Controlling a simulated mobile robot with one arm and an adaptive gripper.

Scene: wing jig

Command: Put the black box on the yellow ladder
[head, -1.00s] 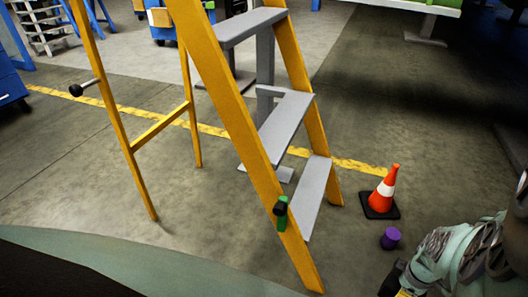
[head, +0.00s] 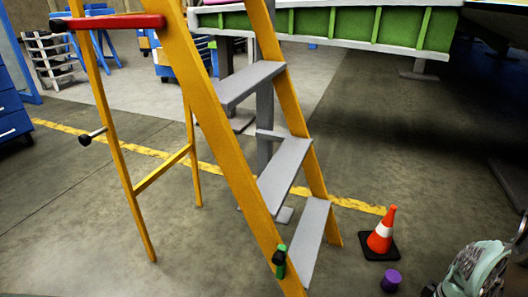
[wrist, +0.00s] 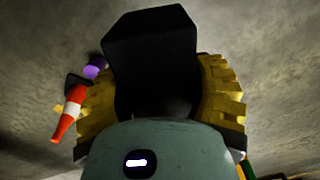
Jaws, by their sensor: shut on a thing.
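The black box (wrist: 150,60) fills the middle of the wrist view, between the two yellow ridged finger pads of my gripper (wrist: 160,100). My gripper is shut on it and holds it up; the floor shows behind. The yellow ladder (head: 215,110) stands in the middle of the head view, with grey steps (head: 285,175) and a red bar at the upper left. In the head view my arm shows at the lower right, to the right of the ladder; the gripper's fingertips and the box are out of that view.
An orange and white cone (head: 382,232) stands right of the ladder, with a purple cylinder (head: 391,280) near it. A green and black item (head: 280,261) is on the ladder's lower rail. A green-panelled structure (head: 345,25) spans the back. Open floor lies left.

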